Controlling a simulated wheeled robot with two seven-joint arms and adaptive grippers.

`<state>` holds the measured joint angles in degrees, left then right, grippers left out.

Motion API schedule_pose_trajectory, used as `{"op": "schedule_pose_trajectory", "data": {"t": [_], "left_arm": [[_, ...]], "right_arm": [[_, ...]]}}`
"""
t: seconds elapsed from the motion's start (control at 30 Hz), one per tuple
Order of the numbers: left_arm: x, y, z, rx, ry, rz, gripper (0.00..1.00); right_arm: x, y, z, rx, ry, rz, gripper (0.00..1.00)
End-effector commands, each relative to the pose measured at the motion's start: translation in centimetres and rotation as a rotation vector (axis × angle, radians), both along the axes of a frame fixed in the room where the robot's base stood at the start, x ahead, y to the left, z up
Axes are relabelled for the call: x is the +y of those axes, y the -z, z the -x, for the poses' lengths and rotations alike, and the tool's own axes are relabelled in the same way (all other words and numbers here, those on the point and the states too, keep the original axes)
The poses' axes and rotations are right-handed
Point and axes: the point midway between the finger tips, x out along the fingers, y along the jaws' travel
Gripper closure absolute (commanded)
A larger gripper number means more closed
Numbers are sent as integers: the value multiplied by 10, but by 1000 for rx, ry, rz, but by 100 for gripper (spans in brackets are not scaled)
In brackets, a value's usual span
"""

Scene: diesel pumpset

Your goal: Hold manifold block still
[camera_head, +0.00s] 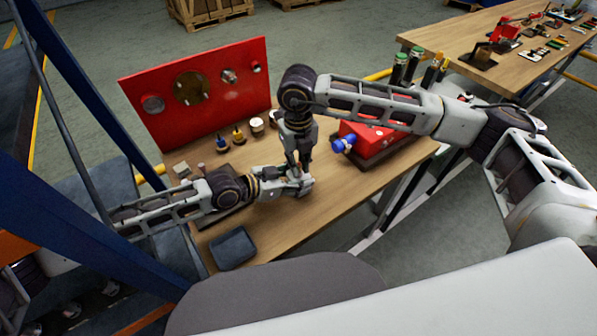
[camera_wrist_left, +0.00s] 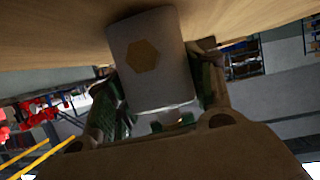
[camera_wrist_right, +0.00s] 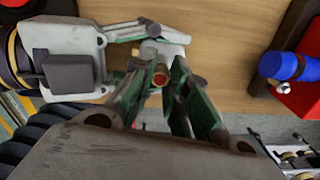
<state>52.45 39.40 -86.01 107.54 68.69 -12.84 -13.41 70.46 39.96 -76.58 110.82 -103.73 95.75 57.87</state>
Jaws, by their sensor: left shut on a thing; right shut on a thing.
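The manifold block (camera_wrist_left: 150,88) is a pale grey block with a brass-coloured hexagon on its face in the left wrist view. My left gripper (camera_head: 302,184) is shut on it, one finger on each side, just by the wooden bench top. In the right wrist view the block (camera_wrist_right: 172,48) is partly hidden by fingers. My right gripper (camera_wrist_right: 163,72) points down from above and is shut around a small brass-coloured fitting (camera_wrist_right: 160,79) at the block. Fingers hide the exact contact. In the head view both grippers meet over the bench and largely cover the block.
The wooden bench (camera_head: 285,238) has a red upright panel (camera_head: 215,110) behind. Small fittings (camera_head: 238,135) stand before it. A red box (camera_head: 372,138) with a blue knob (camera_head: 340,146) is right of the grippers. A dark tray (camera_head: 233,248) lies front left.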

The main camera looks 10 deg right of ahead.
Motion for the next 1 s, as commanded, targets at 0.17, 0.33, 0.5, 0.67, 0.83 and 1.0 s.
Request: {"op": "schedule_pose_trajectory", "data": {"t": [0.17,0.33,0.5,0.67,0.83,1.0], "left_arm": [[0,0,0,0,0,-1,89],[0,1,0,0,0,-1,89],[0,2,0,2,1,-2,89],[1,3,1,4,0,-5,89],[2,5,1,6,0,-9,89],[2,7,2,9,0,-12,89]], "right_arm": [[0,-2,0,-1,0,0,100],[0,-4,0,-2,0,-1,100],[0,-7,-1,-3,0,-2,100],[1,-10,-1,-5,0,-3,100],[1,-13,-1,-6,0,-4,100],[1,-16,-2,-8,-1,-6,100]]}}
